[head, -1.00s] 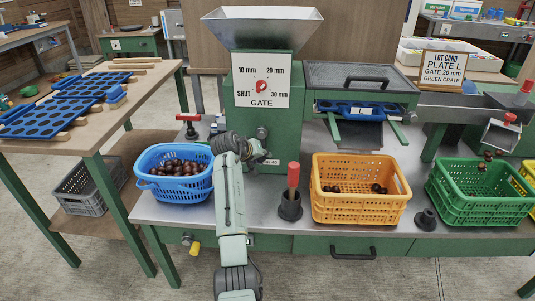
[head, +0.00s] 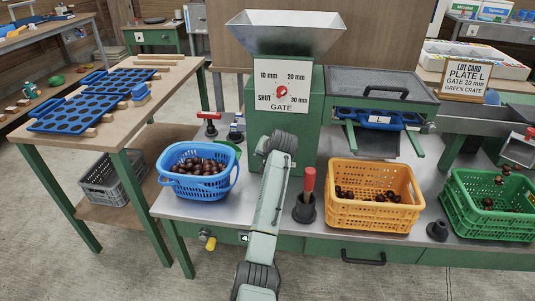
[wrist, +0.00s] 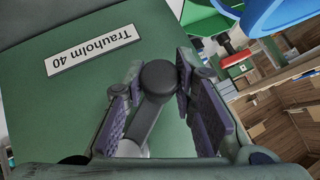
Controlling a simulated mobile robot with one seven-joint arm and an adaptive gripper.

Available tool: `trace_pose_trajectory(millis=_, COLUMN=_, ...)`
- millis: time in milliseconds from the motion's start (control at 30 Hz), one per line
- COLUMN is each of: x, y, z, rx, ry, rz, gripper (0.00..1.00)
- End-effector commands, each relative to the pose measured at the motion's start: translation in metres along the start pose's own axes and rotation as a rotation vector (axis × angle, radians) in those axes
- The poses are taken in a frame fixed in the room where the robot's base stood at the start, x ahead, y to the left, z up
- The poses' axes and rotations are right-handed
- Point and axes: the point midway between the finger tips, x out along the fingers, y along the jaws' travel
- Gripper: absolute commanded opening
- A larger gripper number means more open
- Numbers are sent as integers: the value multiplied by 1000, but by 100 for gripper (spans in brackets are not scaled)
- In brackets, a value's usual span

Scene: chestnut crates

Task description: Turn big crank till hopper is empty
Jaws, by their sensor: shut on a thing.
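The machine's steel hopper (head: 286,35) sits on a green housing (head: 312,135). Its near wall hides the lower inside, and no chestnuts show in it. The gate dial (head: 281,92) has a red pointer. In the wrist view, my gripper (wrist: 158,88) has its purple-padded fingers on either side of a dark round-ended crank handle (wrist: 159,76) and is shut on it, close to the green housing labelled "Trauholm 40". In the head view, my arm hides the crank and fingers. The green crate (head: 485,220) at right holds some chestnuts, with others in the air above it.
A blue basket (head: 169,178) of chestnuts stands left of my arm. A red-handled tool in a black holder (head: 304,211) and a yellow crate (head: 373,214) with chestnuts stand right. A lot card (head: 467,78) reads plate L, gate 20 mm, green crate. A plate labelled L (head: 378,119) sits under the screen.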

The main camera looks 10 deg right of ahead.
Motion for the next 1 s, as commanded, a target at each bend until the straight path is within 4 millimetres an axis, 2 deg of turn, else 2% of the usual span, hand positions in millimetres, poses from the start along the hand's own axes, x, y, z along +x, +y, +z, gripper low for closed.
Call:
trace_pose_trajectory(millis=500, x=-15, y=-27, z=-15, rx=328, ry=13, rz=-368, gripper=0)
trace_pose_trajectory(millis=1000, x=-32, y=-38, z=-31, rx=563, ry=22, rz=-628, gripper=0)
